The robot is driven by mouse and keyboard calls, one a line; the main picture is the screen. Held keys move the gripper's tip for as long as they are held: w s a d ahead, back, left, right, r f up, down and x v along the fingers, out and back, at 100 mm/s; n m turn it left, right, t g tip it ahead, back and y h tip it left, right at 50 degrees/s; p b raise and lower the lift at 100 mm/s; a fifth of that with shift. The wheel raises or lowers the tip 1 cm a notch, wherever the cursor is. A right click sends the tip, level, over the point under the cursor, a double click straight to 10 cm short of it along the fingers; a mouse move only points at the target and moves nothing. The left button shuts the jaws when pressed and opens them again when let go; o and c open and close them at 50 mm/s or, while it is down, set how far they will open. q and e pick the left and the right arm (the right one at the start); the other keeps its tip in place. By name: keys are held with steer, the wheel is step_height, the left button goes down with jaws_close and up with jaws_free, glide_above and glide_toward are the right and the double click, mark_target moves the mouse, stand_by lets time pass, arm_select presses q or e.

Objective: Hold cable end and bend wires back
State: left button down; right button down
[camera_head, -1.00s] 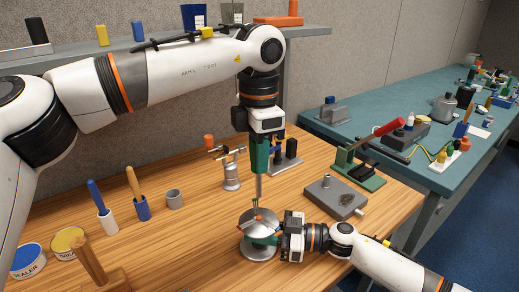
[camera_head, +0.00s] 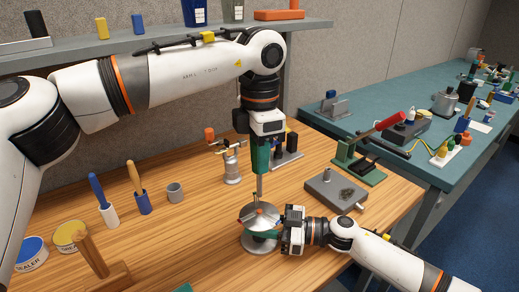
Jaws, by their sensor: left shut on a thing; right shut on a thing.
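My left gripper (camera_head: 260,172) points straight down, its green fingers shut on an upright grey rod (camera_head: 260,188). The rod's lower end is over the middle of a round metal stand (camera_head: 250,222) with a dish-like top. A small reddish piece (camera_head: 262,211) shows at the rod's foot; whether it is a wire of the cable end is too small to tell. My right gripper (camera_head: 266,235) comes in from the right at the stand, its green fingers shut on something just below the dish. The fingers hide what they grip. The cable end cannot be made out clearly.
A grey block (camera_head: 334,190) stands right of the stand, near a green press with a red handle (camera_head: 380,125). A small torch-like burner (camera_head: 231,165) stands behind. Brushes (camera_head: 137,185) in holders, a grey cup (camera_head: 175,192) and cans (camera_head: 33,253) are at left. Bare wood lies between.

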arm_select(q)
steer(key=shift+f, duration=1.6)
steer(key=shift+w, duration=0.1)
steer(key=shift+w+a, duration=0.2)
steer(key=shift+w, duration=0.35)
steer(key=shift+w+a, duration=0.2)
steer(key=shift+w, duration=0.3)
steer(key=shift+w+a, duration=0.1)
steer(key=shift+w, duration=0.1)
steer(key=shift+w+a+f, duration=0.1)
steer(key=shift+w+a, duration=0.15)
steer(key=shift+w, duration=0.5)
steer(key=shift+f, duration=0.55)
steer(key=shift+r, duration=0.1)
step_height(320, 180, up, 6)
steer(key=shift+s, duration=0.15)
